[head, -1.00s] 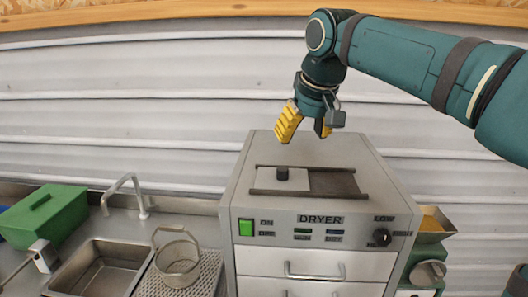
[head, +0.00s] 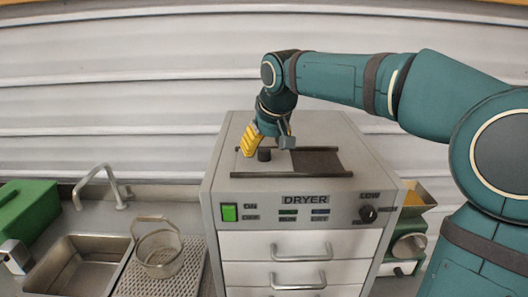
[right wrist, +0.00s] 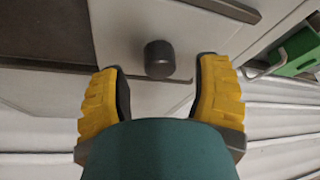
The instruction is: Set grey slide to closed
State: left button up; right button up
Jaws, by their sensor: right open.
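The grey slide (head: 245,166) is a light flat plate between dark rails on top of the dryer (head: 215,185). It sits at the left end of the rails, and a dark opening (head: 318,161) shows to its right. A short black knob (head: 264,155) stands up from the plate. My right gripper (head: 267,145) is open, low over the knob. In the right wrist view, the knob (right wrist: 159,60) appears between and just beyond the two yellow fingers, with a gap to each. Contact with the knob does not show. My left gripper is not in view.
The dryer's front has a green switch (head: 229,212), a black dial (head: 367,214) and drawers with handles. A sink (head: 75,265), a tap, a wire basket (head: 159,250) and a green box (head: 25,212) are on the left. A yellow-filled hopper (head: 414,198) stands at right.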

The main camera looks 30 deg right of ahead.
jog(key=shift+x, duration=1)
grip_shut()
